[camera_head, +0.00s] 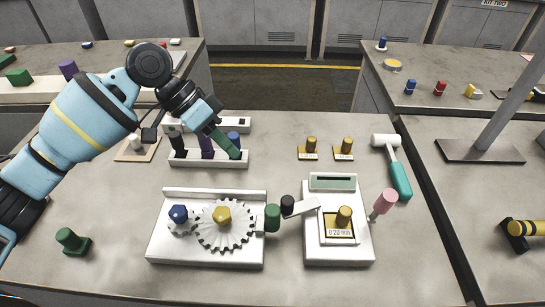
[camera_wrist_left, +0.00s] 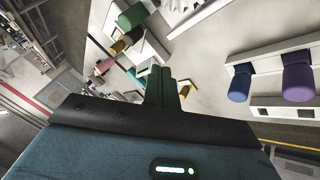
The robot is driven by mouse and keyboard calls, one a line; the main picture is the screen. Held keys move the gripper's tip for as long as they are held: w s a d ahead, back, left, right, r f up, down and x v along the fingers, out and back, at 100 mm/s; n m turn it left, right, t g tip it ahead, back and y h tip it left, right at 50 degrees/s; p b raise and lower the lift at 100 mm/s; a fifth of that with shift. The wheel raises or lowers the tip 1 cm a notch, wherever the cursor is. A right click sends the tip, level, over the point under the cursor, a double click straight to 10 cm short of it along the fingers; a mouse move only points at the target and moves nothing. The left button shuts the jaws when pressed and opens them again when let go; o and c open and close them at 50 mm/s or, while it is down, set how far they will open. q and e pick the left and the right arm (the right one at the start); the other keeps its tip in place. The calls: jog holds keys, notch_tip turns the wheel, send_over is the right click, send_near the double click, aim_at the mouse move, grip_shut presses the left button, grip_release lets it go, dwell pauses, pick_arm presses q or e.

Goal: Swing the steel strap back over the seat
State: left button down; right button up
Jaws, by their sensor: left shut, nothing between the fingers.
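The pale steel strap (camera_head: 304,208) has a black knob (camera_head: 288,202) at its left end. Which surface is the seat I cannot tell for sure. My left gripper (camera_head: 237,154) is shut and empty, its green fingers pointing down to the right in front of the peg rack, well up and left of the strap. In the left wrist view the shut fingers (camera_wrist_left: 166,82) show from behind. My right gripper is out of view.
A hammer (camera_head: 399,178) and pink-handled tool (camera_head: 385,202) lie right. Bench front right is clear.

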pick_arm(q)
send_near(301, 202)
jog(key=a+f, duration=0.1)
jog(key=w+a+f, duration=0.1)
jog(key=a, duration=0.1)
jog(key=shift+w+a+f, duration=0.2)
jog(key=shift+w+f, duration=0.2)
jog(key=shift+s+d+f+p, duration=0.15)
jog(key=shift+s+d+p, duration=0.2)
jog(key=shift+s+d, duration=0.45)
jog(key=shift+s+d+f+p, duration=0.15)
jog(key=shift+s+d+p, duration=0.2)
jog(key=shift+s+d, duration=0.45)
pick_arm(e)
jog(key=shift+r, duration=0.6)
